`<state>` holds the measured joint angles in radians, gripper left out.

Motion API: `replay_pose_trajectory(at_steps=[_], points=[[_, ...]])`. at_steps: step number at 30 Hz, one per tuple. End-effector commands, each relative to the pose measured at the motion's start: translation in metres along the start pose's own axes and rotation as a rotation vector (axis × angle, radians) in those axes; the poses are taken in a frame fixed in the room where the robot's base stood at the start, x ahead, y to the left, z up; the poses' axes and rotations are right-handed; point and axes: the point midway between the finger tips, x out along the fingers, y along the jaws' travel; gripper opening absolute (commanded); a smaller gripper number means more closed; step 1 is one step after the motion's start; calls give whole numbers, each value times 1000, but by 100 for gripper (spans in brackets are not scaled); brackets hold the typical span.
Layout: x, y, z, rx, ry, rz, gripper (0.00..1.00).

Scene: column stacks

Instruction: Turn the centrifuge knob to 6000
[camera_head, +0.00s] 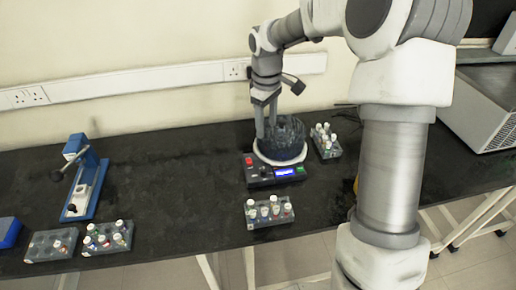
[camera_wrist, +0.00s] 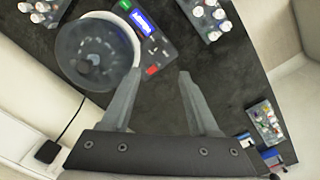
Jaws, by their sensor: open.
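The centrifuge (camera_head: 282,150) stands on the black bench with a dark translucent lid and a white rim. It also shows at the upper left of the wrist view (camera_wrist: 92,55). Its front control panel (camera_head: 259,182) has a lit blue display (camera_head: 284,172), a red button (camera_head: 249,161) and a green button; the panel shows in the wrist view (camera_wrist: 158,34) too. The knob is too small to make out clearly on the panel. My gripper (camera_head: 266,132) points down, open and empty, in front of the lid at its left side. In the wrist view its fingers (camera_wrist: 158,74) are spread below the panel's red end.
Tube racks stand in front of the centrifuge (camera_head: 269,213) and right of it (camera_head: 325,142). A blue-based device (camera_head: 84,180) and more racks (camera_head: 107,238) are at the left. The bench between the device and the centrifuge is clear. A wall with a socket rail (camera_head: 130,82) lies behind.

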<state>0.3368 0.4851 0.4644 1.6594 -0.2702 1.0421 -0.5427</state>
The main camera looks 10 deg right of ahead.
Motion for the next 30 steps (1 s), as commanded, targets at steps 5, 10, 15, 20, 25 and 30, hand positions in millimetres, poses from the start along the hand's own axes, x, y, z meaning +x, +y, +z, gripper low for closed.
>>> replay_pose_trajectory(at_steps=[5, 10, 15, 20, 25, 30], points=[[16, 7, -6, -26, 1, -27, 61], [31, 7, -7, -28, 1, -30, 61], [65, 6, -7, -28, 0, -32, 61], [100, 4, -7, -28, -1, -32, 61], [137, 3, -7, -29, 0, -31, 61], [167, 2, -7, -28, 1, -30, 61]])
